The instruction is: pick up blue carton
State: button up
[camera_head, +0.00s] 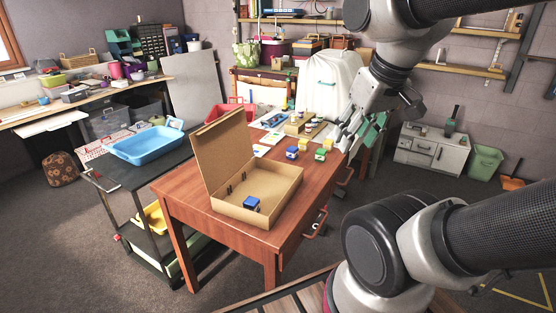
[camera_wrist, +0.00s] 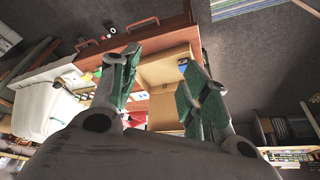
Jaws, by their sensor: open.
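A small blue carton (camera_head: 251,203) lies inside an open cardboard box (camera_head: 285,186) on the wooden table. In the wrist view a small patch of blue (camera_wrist: 183,66) shows in the cardboard box, partly hidden by a finger. Another small blue-and-white item (camera_head: 291,152) stands on the table behind the box; I cannot tell whether it is a carton. My gripper (camera_head: 350,137), with green finger pads, is open and empty above the far right side of the table, apart from the box. Its two fingers also show in the wrist view (camera_wrist: 160,72).
The wooden table (camera_head: 185,190) also carries several small yellow, green and blue items behind the box. The box's raised lid (camera_head: 222,152) stands up on its left side. A black cart with a blue tray (camera_head: 147,145) stands left of the table.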

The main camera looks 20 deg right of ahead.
aim_at(292, 152)
jog(key=i+l, duration=0.15)
jog(key=l, duration=0.25)
jog(key=i+l, duration=0.15)
jog(key=l, duration=0.25)
jog(key=i+l, duration=0.15)
jog(key=l, duration=0.25)
jog(key=i+l+u, duration=0.1)
jog(key=l, duration=0.3)
jog(key=i, duration=0.05)
